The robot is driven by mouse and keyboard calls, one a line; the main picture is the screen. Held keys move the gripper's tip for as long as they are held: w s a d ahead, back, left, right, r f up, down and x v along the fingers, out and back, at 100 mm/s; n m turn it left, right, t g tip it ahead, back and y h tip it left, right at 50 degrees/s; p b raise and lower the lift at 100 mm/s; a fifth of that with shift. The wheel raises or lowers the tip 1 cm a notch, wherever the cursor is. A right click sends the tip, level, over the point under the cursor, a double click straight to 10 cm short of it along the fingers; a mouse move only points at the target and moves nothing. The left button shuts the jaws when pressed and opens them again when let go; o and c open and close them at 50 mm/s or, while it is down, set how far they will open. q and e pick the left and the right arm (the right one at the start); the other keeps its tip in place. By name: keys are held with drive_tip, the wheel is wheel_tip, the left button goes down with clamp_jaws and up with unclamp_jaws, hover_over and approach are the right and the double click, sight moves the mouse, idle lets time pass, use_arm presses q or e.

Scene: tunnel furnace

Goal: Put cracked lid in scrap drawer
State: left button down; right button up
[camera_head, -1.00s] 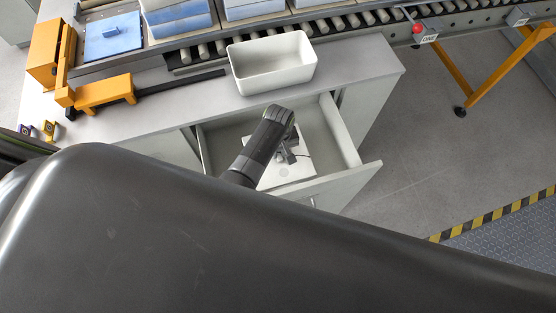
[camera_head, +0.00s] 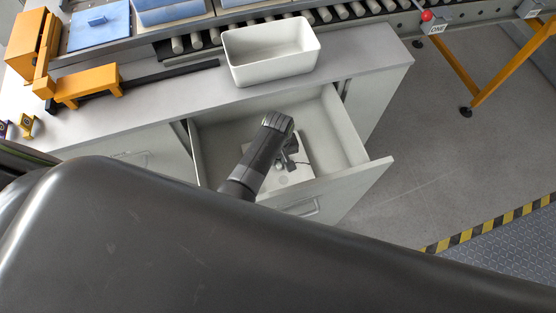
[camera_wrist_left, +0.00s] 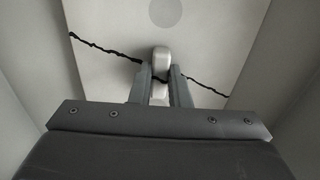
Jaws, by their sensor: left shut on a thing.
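The cracked lid (camera_head: 294,178) is a pale square plate inside the open scrap drawer (camera_head: 350,171). In the left wrist view the lid (camera_wrist_left: 215,40) has a jagged dark crack running across it and a white knob (camera_wrist_left: 161,60) at its middle. My left gripper (camera_head: 285,160) reaches down into the drawer. In the left wrist view its two fingers (camera_wrist_left: 160,88) are closed on the knob from both sides. The lid lies within the drawer walls; I cannot tell whether it touches the drawer floor. My right gripper is not in view.
An empty white bin (camera_head: 270,72) stands on the grey counter (camera_head: 375,57) behind the drawer. A roller conveyor (camera_head: 350,12) with blue-topped boxes runs along the back. An orange bracket (camera_head: 88,86) sits at the left. Floor at right is clear.

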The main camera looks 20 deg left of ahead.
sight(278, 160)
use_arm(q)
drive_tip(key=shift+r, duration=0.15)
drive_tip(key=shift+f, duration=0.2)
drive_tip(key=c, duration=1.4)
unclamp_jaws()
drive_tip(key=shift+o, duration=0.2)
wheel_tip(278, 160, up, 2)
drive_tip(key=shift+r+p, duration=0.1)
drive_tip(key=shift+p, duration=0.95)
wheel_tip(278, 160, up, 10)
drive_tip(key=p, duration=1.1)
